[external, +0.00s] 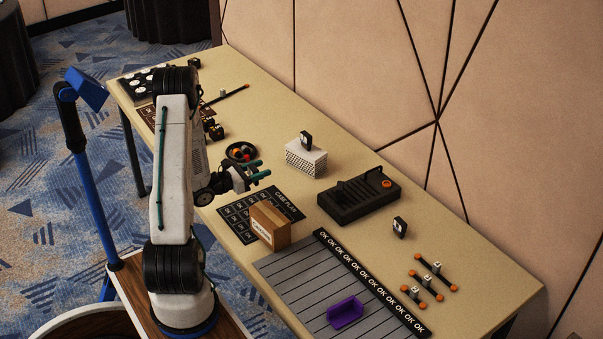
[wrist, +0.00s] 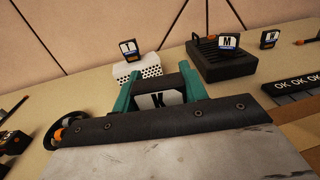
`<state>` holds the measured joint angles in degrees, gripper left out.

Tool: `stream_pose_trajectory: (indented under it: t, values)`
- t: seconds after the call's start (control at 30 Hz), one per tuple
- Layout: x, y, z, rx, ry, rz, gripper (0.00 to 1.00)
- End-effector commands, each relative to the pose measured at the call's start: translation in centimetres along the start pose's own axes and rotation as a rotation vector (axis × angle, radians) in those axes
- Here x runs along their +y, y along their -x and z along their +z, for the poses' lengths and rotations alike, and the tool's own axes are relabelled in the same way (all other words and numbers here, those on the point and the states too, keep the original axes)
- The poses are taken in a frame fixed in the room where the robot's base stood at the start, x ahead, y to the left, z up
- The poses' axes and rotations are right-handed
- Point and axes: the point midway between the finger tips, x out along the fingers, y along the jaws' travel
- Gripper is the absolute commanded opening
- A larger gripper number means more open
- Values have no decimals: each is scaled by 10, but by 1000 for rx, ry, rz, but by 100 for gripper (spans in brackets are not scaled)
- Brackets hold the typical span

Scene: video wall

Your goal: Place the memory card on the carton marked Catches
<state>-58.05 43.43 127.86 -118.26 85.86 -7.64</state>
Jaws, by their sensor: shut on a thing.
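My gripper (external: 260,172) is shut, its teal fingers pointing right over the table. In the wrist view my gripper (wrist: 158,92) holds a dark memory card (wrist: 158,101) with a white label marked K between the fingers; its lower part is hidden by the gripper body. A brown cardboard carton (external: 283,232) stands upright on the table, below and to the right of my gripper in the external view and apart from it. Its white label (external: 262,231) faces the near left; the lettering is too small to read surely.
A white perforated box (external: 305,160) bears a card marked T (wrist: 128,48). A black device (external: 350,202) stands right of it, with a card marked N (wrist: 228,41). Another card (external: 400,227) stands beyond. A purple tray (external: 347,312) lies on grey strips.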

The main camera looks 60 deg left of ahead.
Motion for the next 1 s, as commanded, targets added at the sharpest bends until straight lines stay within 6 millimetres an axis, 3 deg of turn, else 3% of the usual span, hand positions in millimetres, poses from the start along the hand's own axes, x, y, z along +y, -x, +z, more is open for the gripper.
stream_pose_trajectory:
  t: [0.27, 0.47, 0.67, 0.8, 1.0]
  values:
    - [-11, -8, 27, -2, -3, -39, 21]
    - [-70, -10, 64, -2, -4, -264, 21]
    - [-140, 11, 88, 0, -1, -555, 21]
    - [-167, 28, 90, 1, 2, -681, 21]
    - [-175, 36, 67, 1, 6, -730, 21]
